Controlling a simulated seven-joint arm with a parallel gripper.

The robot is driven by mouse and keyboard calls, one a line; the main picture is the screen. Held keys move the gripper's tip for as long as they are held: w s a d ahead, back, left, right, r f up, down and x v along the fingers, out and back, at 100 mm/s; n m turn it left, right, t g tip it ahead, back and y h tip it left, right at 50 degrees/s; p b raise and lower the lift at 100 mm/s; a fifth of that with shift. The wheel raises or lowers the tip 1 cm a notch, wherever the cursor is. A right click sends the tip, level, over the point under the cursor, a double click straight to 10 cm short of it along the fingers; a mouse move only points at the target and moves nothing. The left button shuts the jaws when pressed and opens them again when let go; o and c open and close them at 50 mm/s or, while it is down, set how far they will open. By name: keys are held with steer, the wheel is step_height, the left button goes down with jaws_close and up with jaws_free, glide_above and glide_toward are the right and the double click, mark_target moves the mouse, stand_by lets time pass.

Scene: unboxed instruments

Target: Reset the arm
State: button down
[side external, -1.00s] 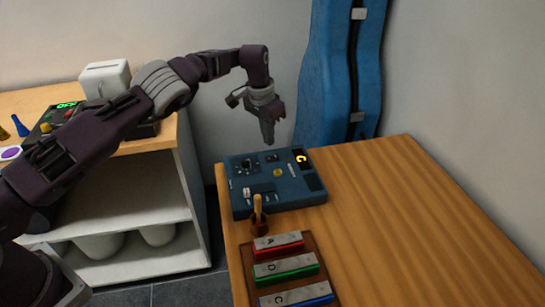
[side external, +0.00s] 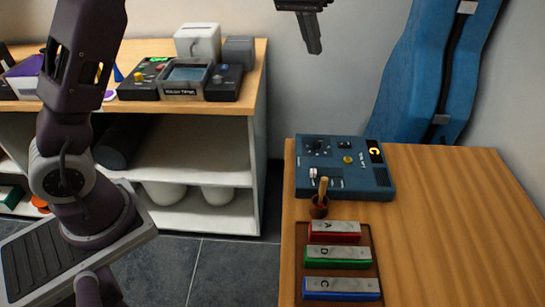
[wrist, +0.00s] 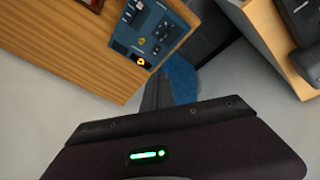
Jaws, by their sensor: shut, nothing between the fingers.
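My gripper (side external: 311,32) shows at the top of the side external view, raised in the air behind and above the table, with its fingers shut and empty. My arm rises at the left of that view, and the links between it and the gripper are out of frame.
A blue instrument case (side external: 425,75) leans behind. Left stands a shelf (side external: 190,165) with devices on top.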

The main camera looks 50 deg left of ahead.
steer(key=s+d+r+t, duration=0.1)
steer(key=s+r, duration=0.2)
steer(key=s, duration=0.8)
steer(key=s+d+r, duration=0.1)
steer(key=s+r, duration=0.2)
steer(key=s, duration=0.7)
steer(key=s+f, duration=0.3)
steer(key=s, duration=0.4)
steer(key=s+f+m+t+y, duration=0.1)
steer(key=s+f, duration=0.2)
steer(key=s, duration=0.5)
steer(key=shift+d+f+y, duration=0.3)
